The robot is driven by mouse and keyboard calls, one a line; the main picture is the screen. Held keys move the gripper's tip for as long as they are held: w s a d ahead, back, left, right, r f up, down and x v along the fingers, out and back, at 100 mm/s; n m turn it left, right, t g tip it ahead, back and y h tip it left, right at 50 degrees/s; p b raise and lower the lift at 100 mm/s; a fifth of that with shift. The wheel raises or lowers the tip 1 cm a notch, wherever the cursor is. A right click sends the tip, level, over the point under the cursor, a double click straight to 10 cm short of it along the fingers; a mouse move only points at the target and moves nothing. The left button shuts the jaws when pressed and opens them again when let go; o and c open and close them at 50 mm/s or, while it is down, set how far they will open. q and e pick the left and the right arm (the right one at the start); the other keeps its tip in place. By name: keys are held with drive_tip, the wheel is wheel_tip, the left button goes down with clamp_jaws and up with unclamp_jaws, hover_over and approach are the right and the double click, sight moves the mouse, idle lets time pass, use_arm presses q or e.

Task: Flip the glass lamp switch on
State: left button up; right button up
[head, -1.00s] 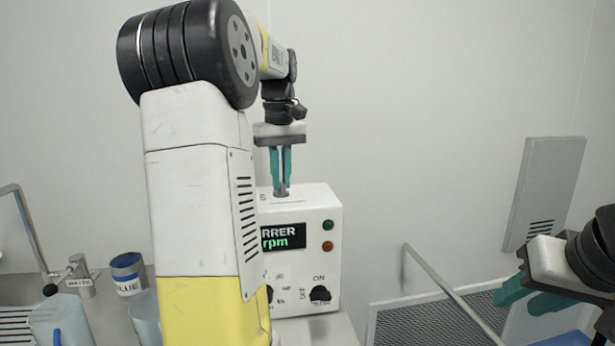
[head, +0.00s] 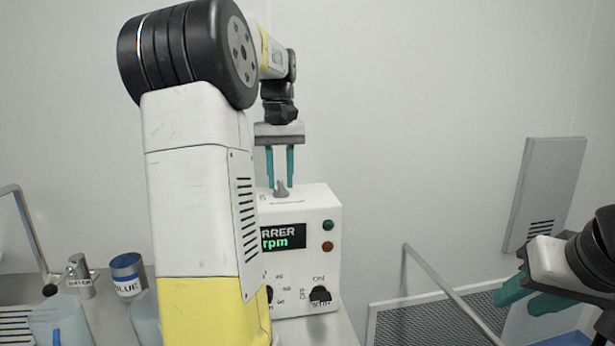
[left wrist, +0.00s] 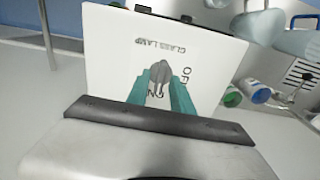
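The glass lamp switch (head: 281,188) is a small grey knob on top of the white stirrer box (head: 322,212). In the left wrist view the grey switch (left wrist: 159,77) stands beside the words GLASS LAMP, with OFF and ON printed near it. My left gripper (head: 280,184) points down over the box top. Its teal fingers are apart, one on each side of the knob, with a gap visible in the head view. It also shows in the left wrist view (left wrist: 160,80). My right gripper (head: 522,297) is far to the right, away from the box, with its teal fingers apart and empty.
The box front has a display (head: 283,237), green and red lights and a black ON/OFF knob (head: 320,295). A grey rail (head: 440,290) and mesh panel lie right of the box.

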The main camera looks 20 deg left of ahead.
sight(281, 183)
use_arm(q)
drive_tip(key=shift+d, duration=0.1)
drive_tip(key=shift+s+r, duration=0.1)
drive_tip(key=shift+r, duration=3.9)
